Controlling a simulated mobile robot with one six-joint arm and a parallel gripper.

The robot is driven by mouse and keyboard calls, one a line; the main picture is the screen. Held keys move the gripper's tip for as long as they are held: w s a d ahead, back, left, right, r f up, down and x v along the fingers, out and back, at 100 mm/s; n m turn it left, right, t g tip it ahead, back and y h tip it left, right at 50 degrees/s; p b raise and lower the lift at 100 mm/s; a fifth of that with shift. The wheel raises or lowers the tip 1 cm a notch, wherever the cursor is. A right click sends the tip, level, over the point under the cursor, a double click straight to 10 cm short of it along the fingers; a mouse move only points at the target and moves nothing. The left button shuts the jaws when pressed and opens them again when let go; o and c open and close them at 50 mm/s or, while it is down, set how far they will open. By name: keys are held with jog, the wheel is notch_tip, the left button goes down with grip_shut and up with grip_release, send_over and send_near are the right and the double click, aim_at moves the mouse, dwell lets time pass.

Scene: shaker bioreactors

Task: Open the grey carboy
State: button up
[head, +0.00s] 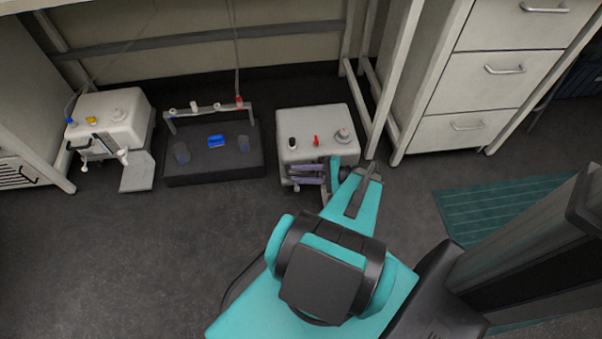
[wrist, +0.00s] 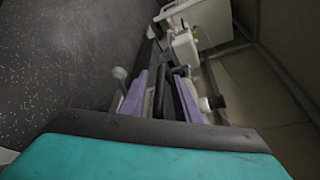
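The grey carboy (head: 316,122) stands on the floor, right of centre in the head view, with dark, red and grey fittings on top. My gripper (head: 308,175) is low at the front of the carboy. Contact with the tap cannot be told.
A second, white carboy (head: 112,112) stands at the left. A dark tray (head: 214,165) with a rack and small vessels lies between the carboys. A bench leg (head: 375,120) stands close to the right of the grey carboy. Floor in front of the tray is clear.

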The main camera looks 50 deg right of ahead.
jog(key=shift+s+d, duration=0.1)
jog(key=p+v, duration=0.2)
jog(key=v, duration=1.1)
jog(key=shift+s+p, duration=0.35)
jog(key=shift+w, duration=0.15)
